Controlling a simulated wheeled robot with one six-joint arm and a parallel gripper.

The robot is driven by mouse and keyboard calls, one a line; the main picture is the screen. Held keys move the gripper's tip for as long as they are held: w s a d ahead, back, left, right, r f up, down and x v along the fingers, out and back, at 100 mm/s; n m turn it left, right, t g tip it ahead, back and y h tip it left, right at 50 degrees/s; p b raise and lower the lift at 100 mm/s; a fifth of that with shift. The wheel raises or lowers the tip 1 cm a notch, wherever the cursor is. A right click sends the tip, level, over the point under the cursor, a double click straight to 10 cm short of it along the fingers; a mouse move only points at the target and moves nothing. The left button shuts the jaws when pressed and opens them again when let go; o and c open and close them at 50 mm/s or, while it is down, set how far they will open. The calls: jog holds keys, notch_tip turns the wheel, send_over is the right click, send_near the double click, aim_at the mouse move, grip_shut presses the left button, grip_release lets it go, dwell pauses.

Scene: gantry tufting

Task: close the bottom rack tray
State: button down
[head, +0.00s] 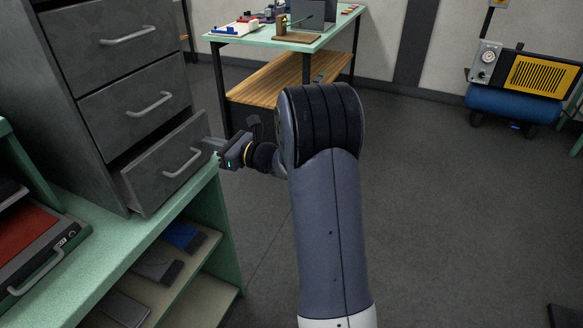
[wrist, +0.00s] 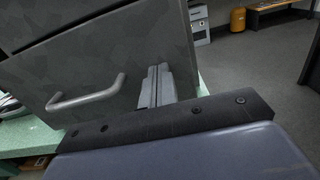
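The grey rack has several drawer-like trays. Its bottom rack tray (head: 165,166) stands partly pulled out, with a dark gap beside its front panel on the left; the trays above look shut. The tray's bar handle (head: 182,163) is at the middle of its front. In the wrist view the front panel (wrist: 130,70) fills the left, with the handle (wrist: 88,95) left of my fingers. My gripper (head: 212,146) is at the right edge of the tray front, away from the handle. Its fingers (wrist: 156,86) look shut together and empty; whether they touch the panel is unclear.
The rack stands on a green bench (head: 130,255) with shelves holding dark boxes below. A red-and-dark case (head: 32,245) lies at the left. A second green-topped table (head: 285,38) with tools stands behind. A blue and yellow compressor (head: 520,88) is at the right; floor between is clear.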

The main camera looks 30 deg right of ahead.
aim_at(196, 137)
jog(key=x, duration=0.5)
jog(key=shift+b, duration=0.3)
jog(key=shift+r, duration=0.25)
